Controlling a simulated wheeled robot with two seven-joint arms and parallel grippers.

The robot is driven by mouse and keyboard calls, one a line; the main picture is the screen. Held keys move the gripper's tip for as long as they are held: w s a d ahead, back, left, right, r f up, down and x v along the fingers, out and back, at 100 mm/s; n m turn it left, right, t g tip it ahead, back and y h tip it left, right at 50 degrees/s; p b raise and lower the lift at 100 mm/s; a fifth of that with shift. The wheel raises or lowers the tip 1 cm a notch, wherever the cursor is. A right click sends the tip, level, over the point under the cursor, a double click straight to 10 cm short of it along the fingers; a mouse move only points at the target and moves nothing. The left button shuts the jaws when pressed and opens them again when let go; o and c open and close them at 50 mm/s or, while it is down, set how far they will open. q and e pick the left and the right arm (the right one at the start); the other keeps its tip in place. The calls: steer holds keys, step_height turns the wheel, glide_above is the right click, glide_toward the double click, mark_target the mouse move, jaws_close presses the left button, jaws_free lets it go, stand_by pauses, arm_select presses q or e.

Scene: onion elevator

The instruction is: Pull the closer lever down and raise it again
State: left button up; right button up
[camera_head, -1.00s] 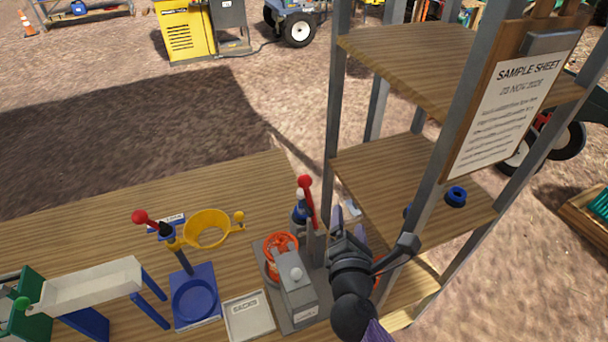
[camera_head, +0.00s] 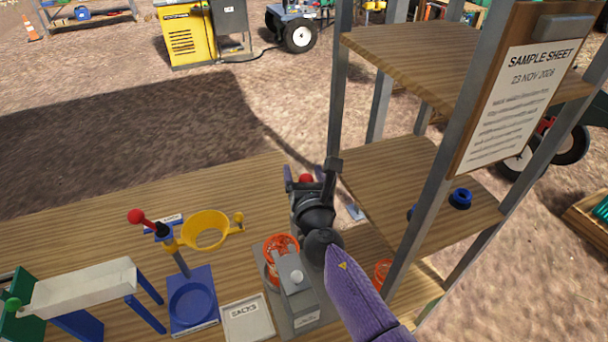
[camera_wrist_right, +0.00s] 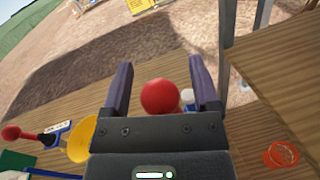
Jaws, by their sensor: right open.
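A lever with a red ball knob (camera_head: 306,178) stands beside the grey machine (camera_head: 293,285) on the wooden table; my gripper and forearm hide most of its shaft. My right gripper (camera_head: 311,180) is open around this knob. In the right wrist view the red knob (camera_wrist_right: 160,97) lies between the two open fingers of my right gripper (camera_wrist_right: 160,70), with a visible gap on each side. A second lever with a red knob (camera_head: 135,216) stands tilted at the left by the blue holder (camera_head: 205,322). My left gripper is not in view.
A wooden shelf rack (camera_head: 392,170) with metal posts stands close on the right of my right arm. The table's back left is clear.

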jaws_close()
stand_by(1.3)
